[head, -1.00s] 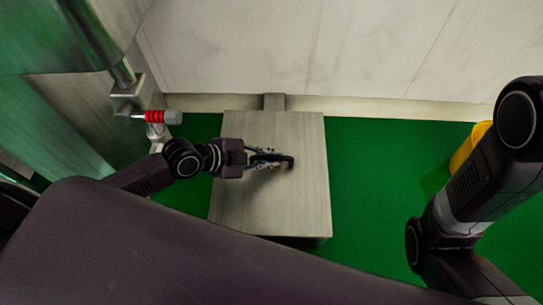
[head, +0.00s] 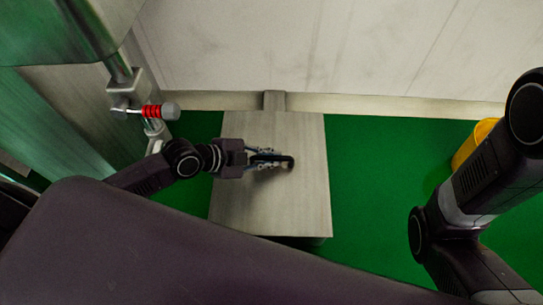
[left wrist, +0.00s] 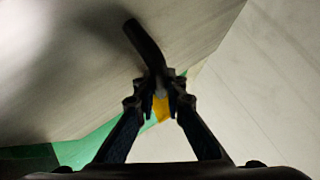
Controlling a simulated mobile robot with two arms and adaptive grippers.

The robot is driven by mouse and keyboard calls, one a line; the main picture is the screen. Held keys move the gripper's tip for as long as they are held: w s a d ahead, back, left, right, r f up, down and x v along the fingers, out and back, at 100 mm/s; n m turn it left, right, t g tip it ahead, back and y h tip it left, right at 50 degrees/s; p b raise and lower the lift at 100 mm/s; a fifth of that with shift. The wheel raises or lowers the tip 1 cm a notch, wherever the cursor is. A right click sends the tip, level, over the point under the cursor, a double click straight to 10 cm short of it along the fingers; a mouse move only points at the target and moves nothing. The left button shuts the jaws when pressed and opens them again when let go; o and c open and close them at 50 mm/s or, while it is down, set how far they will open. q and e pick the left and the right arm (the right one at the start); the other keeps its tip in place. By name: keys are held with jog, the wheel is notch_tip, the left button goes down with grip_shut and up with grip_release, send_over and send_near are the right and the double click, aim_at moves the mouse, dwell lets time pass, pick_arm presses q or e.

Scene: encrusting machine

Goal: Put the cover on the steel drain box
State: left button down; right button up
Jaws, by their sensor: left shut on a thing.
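The cover (head: 300,200) is a flat grey steel plate with a dark bar handle (head: 289,162) near its middle. It lies over the steel drain box (head: 318,241), of which only a narrow strip shows past the cover's near edge. I cannot tell whether the cover rests on the box or hangs just above it. My left gripper (head: 270,161) comes in from the left and is shut on the handle. In the left wrist view the fingers (left wrist: 160,85) close around the handle (left wrist: 143,43), with the plate (left wrist: 70,70) behind. My right gripper is out of view.
A pale wall (head: 330,50) stands behind, with a short grey channel (head: 274,101) at the box's far side. A red-banded valve handle (head: 153,111) and steel machine parts are at left. A yellow container (head: 470,146) is at right. Green floor (head: 375,175) lies clear between.

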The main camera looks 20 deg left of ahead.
pick_arm(q)
jog(key=shift+w, duration=0.1)
jog(key=c, duration=1.9)
grip_release()
jog(key=shift+f, duration=0.1)
jog(key=shift+s+f, duration=0.2)
jog(key=v, duration=1)
jog(key=shift+a+r, duration=0.2)
jog(key=shift+a, duration=0.1)
jog(key=shift+s+a+r, duration=0.3)
jog(key=shift+s+r, duration=0.1)
jog(key=shift+r, duration=0.1)
